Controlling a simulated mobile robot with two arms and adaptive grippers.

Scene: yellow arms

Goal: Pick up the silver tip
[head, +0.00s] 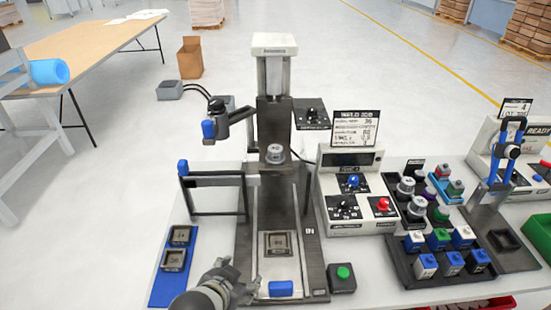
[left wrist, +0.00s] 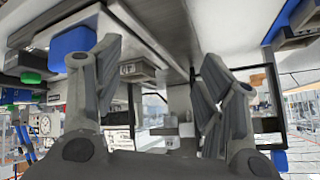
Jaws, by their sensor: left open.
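My left gripper (head: 238,277) is at the bottom of the head view, beside the front left edge of the press base. Its two dark fingers are spread apart with nothing between them, as the left wrist view (left wrist: 160,68) also shows. A silver round tip (head: 275,153) marked on its face sits on the press ram, above and beyond the gripper. More silver round pieces, one at the back (head: 405,187) and one in front (head: 416,207), stand in a dark tray to the right. I cannot tell which one is the named tip. My right gripper is not in view.
A square fixture (head: 278,244) lies on the press bed, with a blue block (head: 281,288) in front. A blue tray (head: 160,285) holds two square parts at left. A green button box (head: 342,277), control box (head: 335,185) and block tray (head: 405,275) stand right.

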